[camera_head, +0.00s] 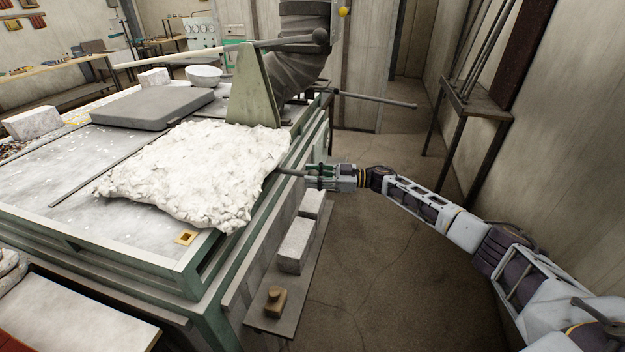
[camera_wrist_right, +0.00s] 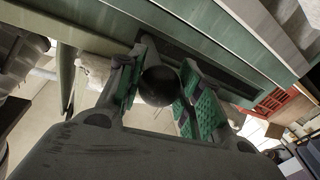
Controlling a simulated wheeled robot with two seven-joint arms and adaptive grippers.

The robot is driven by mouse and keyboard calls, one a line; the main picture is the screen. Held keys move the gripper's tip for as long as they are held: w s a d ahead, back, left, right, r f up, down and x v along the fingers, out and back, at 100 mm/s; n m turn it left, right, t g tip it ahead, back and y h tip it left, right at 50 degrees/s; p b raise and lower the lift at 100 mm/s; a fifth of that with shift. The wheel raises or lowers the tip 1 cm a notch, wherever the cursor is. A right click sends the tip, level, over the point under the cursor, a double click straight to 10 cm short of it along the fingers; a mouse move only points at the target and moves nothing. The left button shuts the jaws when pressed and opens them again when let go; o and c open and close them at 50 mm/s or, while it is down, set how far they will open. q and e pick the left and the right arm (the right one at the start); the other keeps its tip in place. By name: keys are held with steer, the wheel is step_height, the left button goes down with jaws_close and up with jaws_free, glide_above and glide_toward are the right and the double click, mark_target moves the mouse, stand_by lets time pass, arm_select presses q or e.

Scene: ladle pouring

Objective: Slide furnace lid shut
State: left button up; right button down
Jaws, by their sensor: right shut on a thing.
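In the wrist view the green-padded fingers are shut around a dark round knob (camera_wrist_right: 159,86). My left gripper is not in view.
A grey flat slab (camera_head: 150,106), a white bowl (camera_head: 203,75) and a green upright bracket (camera_head: 257,88) stand on the furnace top. A side shelf (camera_head: 262,313) holds pale blocks (camera_head: 295,245) below my right gripper. Another rod (camera_head: 372,98) juts out behind it.

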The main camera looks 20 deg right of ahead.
steer(key=shift+w+d+r, duration=0.15)
steer(key=shift+d, duration=0.1)
steer(key=c, duration=1.3)
jaws_free()
steer(key=shift+w, duration=0.1)
steer(key=o, duration=0.3)
steer(key=shift+o, duration=0.2)
steer(key=shift+d, duration=0.1)
steer(key=v, duration=1.2)
steer(key=shift+n, duration=0.3)
